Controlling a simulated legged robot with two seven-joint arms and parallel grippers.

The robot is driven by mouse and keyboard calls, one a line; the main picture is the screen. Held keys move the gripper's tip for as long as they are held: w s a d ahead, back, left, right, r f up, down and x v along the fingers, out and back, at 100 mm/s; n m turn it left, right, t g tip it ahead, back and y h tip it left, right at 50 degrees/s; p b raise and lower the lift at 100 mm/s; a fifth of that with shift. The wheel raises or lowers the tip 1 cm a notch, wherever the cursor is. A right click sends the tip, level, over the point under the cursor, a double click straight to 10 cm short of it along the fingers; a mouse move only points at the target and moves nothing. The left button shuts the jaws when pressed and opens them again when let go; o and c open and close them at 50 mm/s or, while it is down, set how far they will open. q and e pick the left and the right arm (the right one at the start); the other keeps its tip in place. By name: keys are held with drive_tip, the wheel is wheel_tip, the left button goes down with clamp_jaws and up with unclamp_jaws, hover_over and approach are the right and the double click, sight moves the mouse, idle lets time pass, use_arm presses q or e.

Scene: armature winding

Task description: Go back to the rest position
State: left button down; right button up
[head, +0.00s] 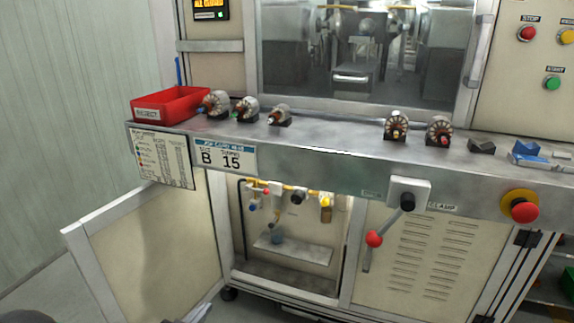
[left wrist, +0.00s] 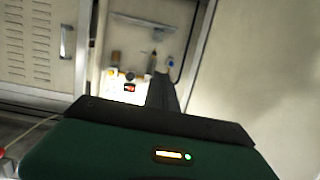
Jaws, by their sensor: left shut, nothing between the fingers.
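The gripper is in free space, apart from the machine. My right gripper is in neither view.
The cabinet door (head: 152,245) stands open at the left. A clamp lever with a red knob (head: 374,239) and a red stop button (head: 525,212) stick out from the front. A red reject bin (head: 172,104) and several armatures (head: 396,124) stand on the ledge (head: 330,143).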

use_arm(q)
drive_tip(key=s+a+r+g+y+p, duration=0.1)
drive_tip(key=s+r+g+y+p, duration=0.25)
drive_tip(key=r+p, duration=1)
drive_tip(key=s+d+r+n+g+y+p, duration=0.1)
drive_tip(key=s+d+r+n+g+p, duration=0.2)
drive_tip(key=s+r+g+p, duration=0.5)
drive_tip(key=s+r+p, duration=1.1)
drive_tip(key=r+p, duration=0.3)
drive_tip(key=p, duration=0.1)
drive_tip(key=shift+s+r+n+p, duration=0.2)
drive_tip(key=shift+r+n+p, duration=0.1)
drive_tip(key=shift+n, duration=0.1)
drive_tip(key=shift+g+y, duration=0.25)
drive_tip(key=shift+d, duration=0.1)
